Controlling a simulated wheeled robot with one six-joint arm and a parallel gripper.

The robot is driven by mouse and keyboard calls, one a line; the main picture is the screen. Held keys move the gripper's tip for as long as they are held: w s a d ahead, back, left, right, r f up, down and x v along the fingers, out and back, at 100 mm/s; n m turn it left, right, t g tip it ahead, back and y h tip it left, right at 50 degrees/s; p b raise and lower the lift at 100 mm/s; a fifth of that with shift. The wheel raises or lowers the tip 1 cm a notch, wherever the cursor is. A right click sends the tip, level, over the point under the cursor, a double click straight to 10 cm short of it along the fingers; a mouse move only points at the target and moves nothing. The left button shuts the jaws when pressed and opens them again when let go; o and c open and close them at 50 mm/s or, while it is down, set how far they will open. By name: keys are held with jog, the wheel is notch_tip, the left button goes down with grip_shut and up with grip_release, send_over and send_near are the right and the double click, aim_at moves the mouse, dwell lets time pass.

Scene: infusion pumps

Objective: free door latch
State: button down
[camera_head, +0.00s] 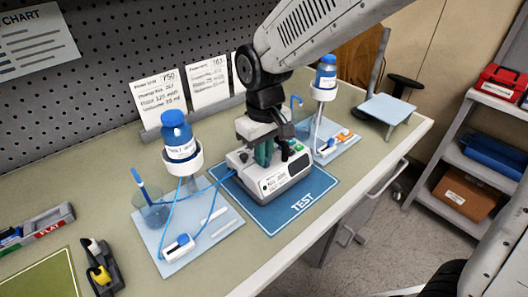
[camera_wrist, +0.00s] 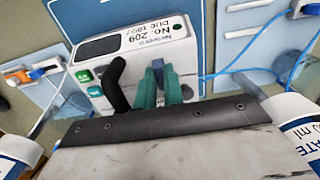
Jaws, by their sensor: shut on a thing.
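The infusion pump (camera_head: 280,177), a white box with a label reading No. 209, sits on the blue TEST mat (camera_head: 302,203). It fills the top middle of the wrist view (camera_wrist: 125,45), with green buttons on its left. My gripper (camera_head: 263,155) reaches down onto the pump's top. Its teal fingers (camera_wrist: 160,85) are shut on a small blue part (camera_wrist: 158,70), seemingly the door latch, mostly hidden between them. A black curved handle (camera_wrist: 117,85) stands beside the fingers, apart from them. I cannot tell whether the door is loose.
A blue bottle on a stand (camera_head: 178,135) rises left of the pump, with blue tubing on a pale tray (camera_head: 200,235). Another bottle stand (camera_head: 325,80) is close on the right. Cards (camera_head: 208,80) stand behind. The bench front beside the mat is clear.

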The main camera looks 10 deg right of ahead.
jog(key=shift+n, duration=0.3)
jog(key=n, duration=0.3)
jog(key=shift+n, duration=0.3)
jog(key=n, duration=0.4)
jog(key=shift+n, duration=0.3)
jog(key=n, duration=0.4)
jog(key=shift+w+n, duration=0.1)
jog(key=shift+n, duration=2.4)
jog(key=c, duration=1.5)
grip_release()
